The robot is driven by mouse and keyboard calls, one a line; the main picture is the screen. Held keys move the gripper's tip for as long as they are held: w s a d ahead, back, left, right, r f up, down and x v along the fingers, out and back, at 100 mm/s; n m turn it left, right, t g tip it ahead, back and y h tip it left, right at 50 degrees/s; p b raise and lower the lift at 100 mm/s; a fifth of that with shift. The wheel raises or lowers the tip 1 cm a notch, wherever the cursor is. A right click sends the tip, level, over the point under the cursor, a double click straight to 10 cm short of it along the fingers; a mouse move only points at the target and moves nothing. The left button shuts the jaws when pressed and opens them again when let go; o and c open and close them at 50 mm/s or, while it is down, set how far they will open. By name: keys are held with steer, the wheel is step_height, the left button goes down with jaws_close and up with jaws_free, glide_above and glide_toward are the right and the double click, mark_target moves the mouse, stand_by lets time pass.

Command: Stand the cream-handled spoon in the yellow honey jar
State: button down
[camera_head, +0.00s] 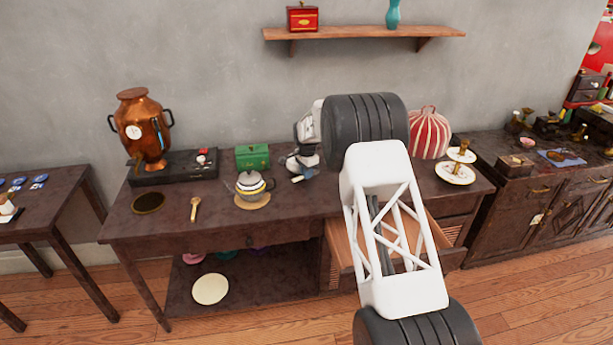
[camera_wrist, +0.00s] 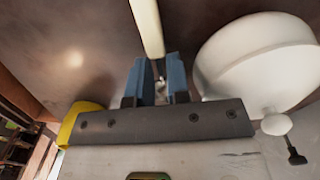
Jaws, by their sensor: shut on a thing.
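My gripper (camera_wrist: 158,85) has its blue fingers shut on the cream-handled spoon (camera_wrist: 148,25). The pale handle runs up out of the top of the wrist view, and a small metallic part shows between the fingers. A yellow rounded thing (camera_wrist: 80,122), perhaps the honey jar, is partly visible left of the fingers, cut off by the gripper body; I cannot see its mouth. In the head view my gripper (camera_head: 298,178) is low over the dark table, right of the teapot. The spoon and the jar cannot be made out there.
A rounded white vessel (camera_wrist: 255,60) is close right of the fingers. A drawer (camera_head: 342,245) stands open in front.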

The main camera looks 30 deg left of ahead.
steer(key=shift+f, duration=0.7)
steer(key=shift+f, duration=0.15)
steer(key=c, duration=1.4)
jaws_free()
steer(key=shift+o, duration=0.2)
steer(key=shift+r, duration=0.2)
step_height(320, 180, up, 12)
steer(key=shift+w, duration=0.1)
